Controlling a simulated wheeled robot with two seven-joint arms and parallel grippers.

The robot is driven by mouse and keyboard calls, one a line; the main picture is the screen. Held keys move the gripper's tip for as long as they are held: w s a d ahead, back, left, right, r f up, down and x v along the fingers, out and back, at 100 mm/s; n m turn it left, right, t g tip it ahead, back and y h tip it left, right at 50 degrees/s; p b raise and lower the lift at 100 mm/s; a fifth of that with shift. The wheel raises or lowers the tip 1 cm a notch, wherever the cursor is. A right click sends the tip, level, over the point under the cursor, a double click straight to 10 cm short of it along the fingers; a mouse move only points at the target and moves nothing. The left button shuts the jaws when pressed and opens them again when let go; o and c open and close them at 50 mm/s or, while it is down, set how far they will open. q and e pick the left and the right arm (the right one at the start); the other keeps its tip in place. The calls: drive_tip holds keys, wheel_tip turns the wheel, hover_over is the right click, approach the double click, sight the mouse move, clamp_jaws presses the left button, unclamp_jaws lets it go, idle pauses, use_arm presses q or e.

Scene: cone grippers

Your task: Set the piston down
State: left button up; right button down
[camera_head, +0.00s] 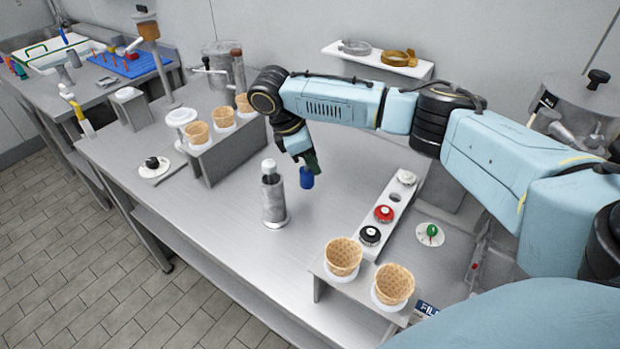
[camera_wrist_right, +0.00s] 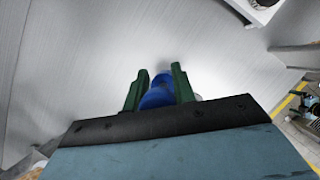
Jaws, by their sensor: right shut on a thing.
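The piston, a small blue cylinder (camera_head: 307,178), is between the fingers of my right gripper (camera_head: 304,161) in the head view. The right wrist view also shows the blue piston (camera_wrist_right: 158,93) between the two green fingers (camera_wrist_right: 157,88), which are shut on it. The gripper points down over the steel table (camera_head: 255,315). I cannot tell whether the piston's lower end touches the table. A steel cylinder with a white top (camera_head: 273,195) stands upright just left of the piston, apart from it. My left gripper is not in view.
A grey rack with several round-capped slots (camera_head: 395,197) stands to the right. A stand with two cones (camera_head: 342,257) is at the front right; another cone stand (camera_head: 228,150) is behind left. A plate with a black-topped item (camera_head: 153,166) lies left. Bare table surrounds the steel cylinder.

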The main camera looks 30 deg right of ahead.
sight(307, 170)
drive_tip(key=shift+f+b, duration=0.3)
drive_tip(key=shift+f, duration=2.2)
drive_tip(key=shift+f, duration=0.15)
drive_tip(key=c, duration=1.1)
unclamp_jaws()
drive_tip(key=shift+c, duration=0.2)
